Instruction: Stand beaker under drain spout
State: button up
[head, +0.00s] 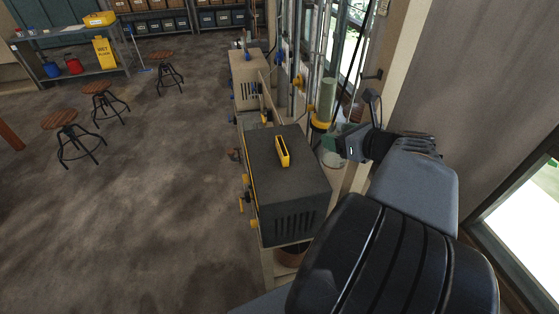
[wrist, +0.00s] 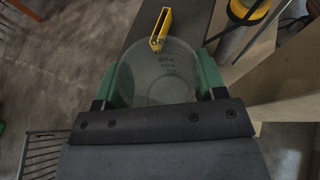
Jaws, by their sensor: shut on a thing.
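A clear glass beaker (wrist: 158,75) with dark graduation marks is between the green fingers of my gripper (wrist: 160,82) in the wrist view. The gripper is shut on it, with one finger on each side. In the head view my gripper (head: 345,142) is at the wall side of a dark box, and the beaker (head: 330,158) shows only in part below it. A green upright cylinder with a yellow collar (head: 322,122) stands just behind the gripper. The yellow collar also shows in the wrist view (wrist: 250,12). I cannot clearly make out the drain spout.
The dark box (head: 295,195) with a yellow handle (head: 282,151) stands left of my gripper, with yellow knobs on its side. Pipes (head: 310,60) run up the wall behind. Several stools (head: 70,135) stand at left; the floor between is clear.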

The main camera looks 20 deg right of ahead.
jog(key=shift+s+d+f, duration=0.1)
jog(key=shift+s, duration=0.35)
jog(key=shift+w+a+f+b, duration=0.15)
jog(key=shift+w+a+f, duration=0.85)
jog(key=shift+w+f, duration=1.1)
jog(key=shift+w+a+f+b, duration=0.15)
jog(key=shift+w+a+f, duration=0.8)
jog(key=shift+w+f, duration=1.1)
jog(key=shift+w+a+f+b, duration=0.15)
jog(key=shift+w+a+f, duration=0.85)
jog(key=shift+w+f, duration=1.05)
jog(key=shift+s+f, duration=0.25)
jog(key=shift+f, duration=0.1)
jog(key=shift+f, duration=0.15)
jog(key=o, duration=0.9)
